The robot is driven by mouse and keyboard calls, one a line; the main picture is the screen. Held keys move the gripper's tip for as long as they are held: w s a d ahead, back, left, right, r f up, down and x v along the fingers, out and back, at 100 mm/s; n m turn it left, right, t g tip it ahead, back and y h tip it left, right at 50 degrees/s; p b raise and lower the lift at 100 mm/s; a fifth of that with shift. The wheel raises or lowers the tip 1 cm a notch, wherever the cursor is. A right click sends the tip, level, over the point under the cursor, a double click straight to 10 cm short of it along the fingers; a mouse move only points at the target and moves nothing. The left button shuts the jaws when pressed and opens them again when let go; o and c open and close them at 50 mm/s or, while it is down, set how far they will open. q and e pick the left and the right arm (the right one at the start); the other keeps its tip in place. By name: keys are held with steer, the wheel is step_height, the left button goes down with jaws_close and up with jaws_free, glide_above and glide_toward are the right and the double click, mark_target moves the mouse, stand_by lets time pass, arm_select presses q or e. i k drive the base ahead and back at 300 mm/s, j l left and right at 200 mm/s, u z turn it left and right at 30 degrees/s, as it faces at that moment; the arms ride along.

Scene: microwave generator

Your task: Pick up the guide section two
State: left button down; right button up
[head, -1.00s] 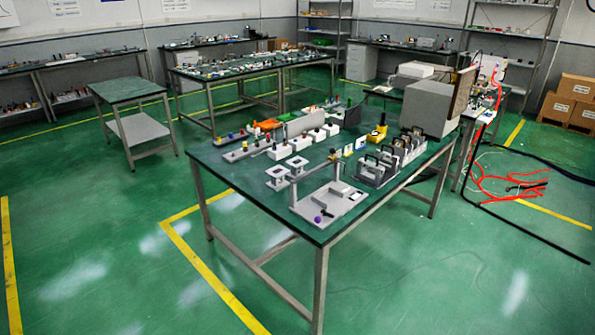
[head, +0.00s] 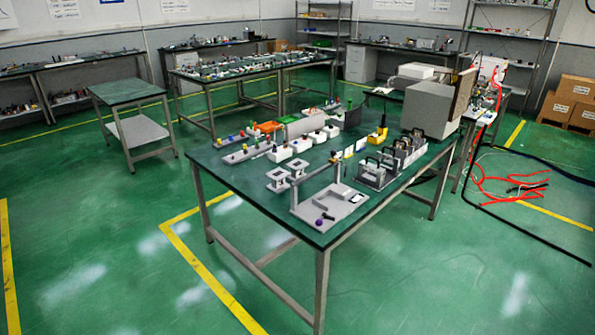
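The main green-topped table (head: 262,202) stands in the middle of the head view, some way off. Several grey metal sections with black handles (head: 392,156) stand in a row near its right edge. Guide section two may be one of these, but I cannot tell which at this size. A grey base plate with an upright post and arm (head: 341,205) sits at the near corner. Neither of my grippers shows in the view.
White blocks (head: 300,146), a yellow part (head: 377,135) and a large grey box (head: 429,108) share the main table. A small cart (head: 126,90) stands left. Red and black cables (head: 500,184) lie on the floor at right. The near floor is clear.

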mark_target(298, 165)
steer(key=i+j+z, duration=0.25)
steer(key=i+j, duration=1.55)
